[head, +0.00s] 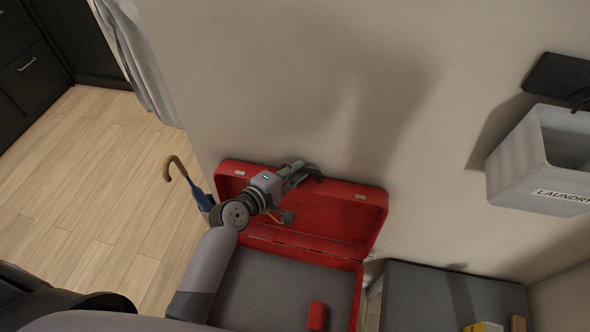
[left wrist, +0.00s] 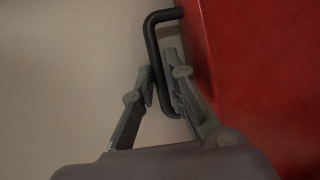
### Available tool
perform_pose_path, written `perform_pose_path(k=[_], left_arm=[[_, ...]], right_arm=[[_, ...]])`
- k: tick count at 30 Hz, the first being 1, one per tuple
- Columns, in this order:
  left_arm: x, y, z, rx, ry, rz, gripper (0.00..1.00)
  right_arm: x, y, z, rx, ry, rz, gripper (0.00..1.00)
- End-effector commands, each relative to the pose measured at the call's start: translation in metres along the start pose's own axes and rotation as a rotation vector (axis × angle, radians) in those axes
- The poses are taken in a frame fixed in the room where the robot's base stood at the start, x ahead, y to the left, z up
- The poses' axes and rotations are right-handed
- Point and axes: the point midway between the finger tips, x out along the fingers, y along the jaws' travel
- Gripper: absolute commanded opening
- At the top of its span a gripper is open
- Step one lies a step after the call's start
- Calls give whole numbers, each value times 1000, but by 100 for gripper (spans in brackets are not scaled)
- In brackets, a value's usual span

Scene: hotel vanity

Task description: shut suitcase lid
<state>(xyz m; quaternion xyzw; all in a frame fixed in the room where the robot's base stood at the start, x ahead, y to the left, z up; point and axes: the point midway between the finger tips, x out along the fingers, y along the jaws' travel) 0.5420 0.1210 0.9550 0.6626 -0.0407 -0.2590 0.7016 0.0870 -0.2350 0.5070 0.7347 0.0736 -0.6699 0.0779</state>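The red suitcase stands open in the head view. Its lid (head: 350,215) is raised, tilted back near the wall, and its grey-lined base (head: 275,290) lies below. My left gripper (head: 303,172) is at the lid's upper edge. In the left wrist view, a black handle (left wrist: 152,45) stands out beside the red lid surface (left wrist: 265,70). The handle's bar passes between the two fingers of my left gripper (left wrist: 162,75), which are closed in around it. My forearm and wrist hide part of the lid and the base's left side. My right gripper is not in view.
A small red item (head: 316,316) lies in the base. An umbrella with a brown hook handle (head: 177,167) stands left of the suitcase. A dark-topped cabinet (head: 420,295) is at its right. A laundry bin (head: 545,165) is at far right. Wood floor at left is clear.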

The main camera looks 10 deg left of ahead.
Motion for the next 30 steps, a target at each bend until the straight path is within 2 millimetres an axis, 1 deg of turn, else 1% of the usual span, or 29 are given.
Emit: perform_pose_path(k=[1, 4, 5, 24, 26, 29, 30], left_arm=[[0, 0, 0, 0, 0, 0, 8], [0, 0, 0, 0, 0, 0, 1], [0, 0, 0, 0, 0, 0, 0], [0, 0, 0, -2, 0, 0, 0], [-1, -2, 0, 0, 0, 3, 0], [-4, -7, 1, 13, 1, 24, 0], [-6, -9, 1, 21, 2, 39, 0]], right_arm=[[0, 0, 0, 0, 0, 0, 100], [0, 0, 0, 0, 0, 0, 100], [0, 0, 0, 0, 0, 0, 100], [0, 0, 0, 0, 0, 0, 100], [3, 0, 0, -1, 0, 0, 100], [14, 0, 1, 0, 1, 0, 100], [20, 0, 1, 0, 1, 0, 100]])
